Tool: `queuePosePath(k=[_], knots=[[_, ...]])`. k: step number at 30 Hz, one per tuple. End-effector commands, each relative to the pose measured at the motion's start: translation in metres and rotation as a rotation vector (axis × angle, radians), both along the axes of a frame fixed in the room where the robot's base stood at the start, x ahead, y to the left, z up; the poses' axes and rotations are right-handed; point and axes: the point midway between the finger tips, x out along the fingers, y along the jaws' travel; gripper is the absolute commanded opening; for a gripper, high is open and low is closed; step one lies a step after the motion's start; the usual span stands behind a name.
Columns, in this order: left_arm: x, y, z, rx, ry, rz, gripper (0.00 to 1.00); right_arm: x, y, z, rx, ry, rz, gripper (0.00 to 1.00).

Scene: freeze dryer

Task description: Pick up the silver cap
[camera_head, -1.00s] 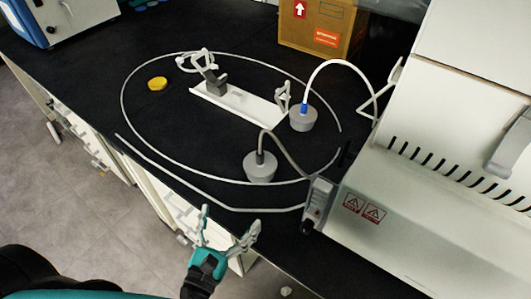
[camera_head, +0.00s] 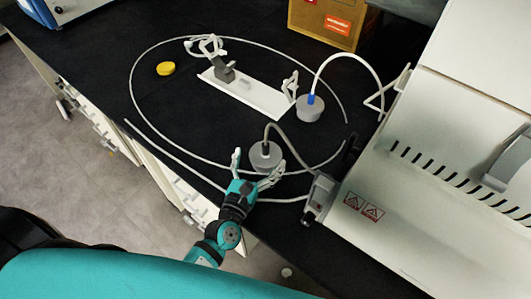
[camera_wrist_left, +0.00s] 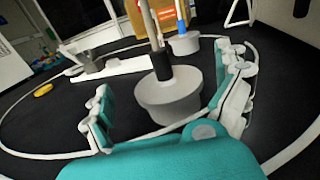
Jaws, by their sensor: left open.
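A silver-grey round cap (camera_head: 265,152) with a black fitting and a grey hose on top stands on the black bench near its front edge. In the left wrist view this cap (camera_wrist_left: 168,100) is large and central, between and just ahead of the fingers. My left gripper (camera_head: 258,166) is open, with a finger to either side of the cap's near part; I cannot tell whether they touch it. A second grey cap (camera_head: 310,109) with a blue fitting and white tube stands farther back. My right gripper is not in view.
A yellow lid (camera_head: 166,69) lies to the left. A thin pale tube (camera_head: 131,88) loops around them. A white machine (camera_head: 440,215) stands right, a cardboard box (camera_head: 330,24) at the back.

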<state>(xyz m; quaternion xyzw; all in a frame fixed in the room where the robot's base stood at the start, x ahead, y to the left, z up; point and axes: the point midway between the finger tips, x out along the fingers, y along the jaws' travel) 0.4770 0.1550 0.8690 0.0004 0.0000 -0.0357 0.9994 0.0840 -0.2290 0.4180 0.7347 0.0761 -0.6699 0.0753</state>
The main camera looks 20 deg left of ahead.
Motion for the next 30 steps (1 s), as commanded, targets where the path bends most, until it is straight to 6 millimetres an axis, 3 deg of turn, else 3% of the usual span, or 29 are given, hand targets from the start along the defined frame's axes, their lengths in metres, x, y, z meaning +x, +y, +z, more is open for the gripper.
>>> queuePosePath(k=[7,17,30], knots=[[0.037,-0.005,-0.002,0.000,-0.003,0.001,1.00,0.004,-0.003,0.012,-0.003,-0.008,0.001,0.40],[0.043,-0.005,-0.004,-0.001,-0.001,0.000,0.99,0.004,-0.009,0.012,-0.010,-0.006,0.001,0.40],[0.042,-0.005,-0.004,-0.001,-0.001,0.001,0.41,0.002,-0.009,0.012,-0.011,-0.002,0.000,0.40]])
